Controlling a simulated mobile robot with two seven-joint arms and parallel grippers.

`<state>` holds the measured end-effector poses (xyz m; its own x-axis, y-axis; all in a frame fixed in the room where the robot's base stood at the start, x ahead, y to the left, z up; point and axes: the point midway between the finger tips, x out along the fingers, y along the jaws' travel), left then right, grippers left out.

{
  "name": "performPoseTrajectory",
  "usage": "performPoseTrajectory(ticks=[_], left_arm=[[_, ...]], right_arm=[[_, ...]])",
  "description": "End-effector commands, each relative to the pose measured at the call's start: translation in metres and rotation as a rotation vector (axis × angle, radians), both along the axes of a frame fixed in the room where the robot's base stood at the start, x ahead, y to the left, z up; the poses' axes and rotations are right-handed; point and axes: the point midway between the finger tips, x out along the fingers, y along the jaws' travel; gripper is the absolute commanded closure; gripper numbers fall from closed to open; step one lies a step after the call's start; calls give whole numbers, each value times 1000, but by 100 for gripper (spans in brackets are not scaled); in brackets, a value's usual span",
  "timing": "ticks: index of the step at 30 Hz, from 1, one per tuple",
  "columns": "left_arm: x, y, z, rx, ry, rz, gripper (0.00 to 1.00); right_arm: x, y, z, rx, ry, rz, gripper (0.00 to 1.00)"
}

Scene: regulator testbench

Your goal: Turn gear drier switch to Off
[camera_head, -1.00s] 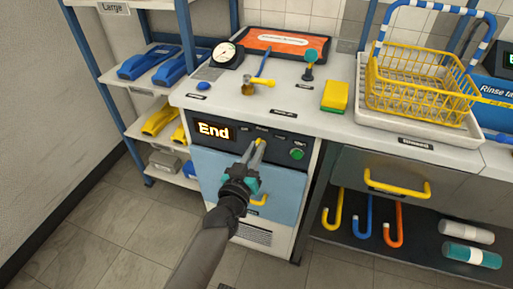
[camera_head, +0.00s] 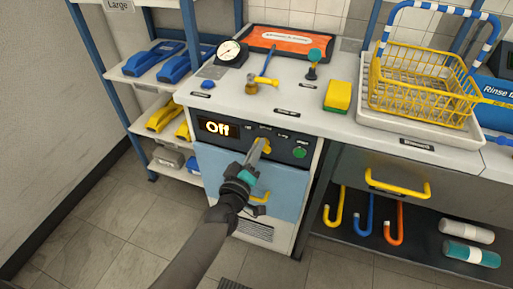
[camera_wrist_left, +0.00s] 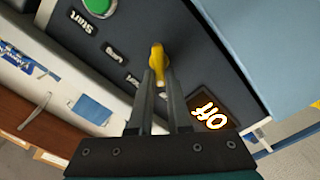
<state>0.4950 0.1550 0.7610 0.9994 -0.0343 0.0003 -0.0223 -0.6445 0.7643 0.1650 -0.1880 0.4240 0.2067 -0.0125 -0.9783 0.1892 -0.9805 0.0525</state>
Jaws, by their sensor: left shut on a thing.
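The gear drier (camera_head: 250,185) is a dark-panelled unit with a light blue door under the counter. Its display (camera_head: 217,128) reads "Off" in glowing letters; the display also shows in the left wrist view (camera_wrist_left: 209,111). The yellow switch knob (camera_head: 265,146) sits on the panel right of the display. My left gripper (camera_head: 258,155) is shut on the yellow knob; in the left wrist view the knob (camera_wrist_left: 157,60) stands between the two fingertips. The fingers hide part of the knob and its labels. My right gripper is not in view.
A green Start button (camera_head: 299,152) sits right of the knob. A yellow drawer handle (camera_head: 398,189) sticks out at the right.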

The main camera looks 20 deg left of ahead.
Motion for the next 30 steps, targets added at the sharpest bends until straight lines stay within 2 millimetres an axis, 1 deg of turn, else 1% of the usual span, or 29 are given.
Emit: performPoseTrajectory(ticks=[15,16,23,30], left_arm=[[0,0,-1,-22,2,0,100],[0,0,-1,-22,2,0,81],[0,0,-1,-20,2,0,55],[0,0,0,-18,1,0,54]], right_arm=[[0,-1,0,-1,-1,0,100],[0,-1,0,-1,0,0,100],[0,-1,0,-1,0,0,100],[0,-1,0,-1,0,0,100]])
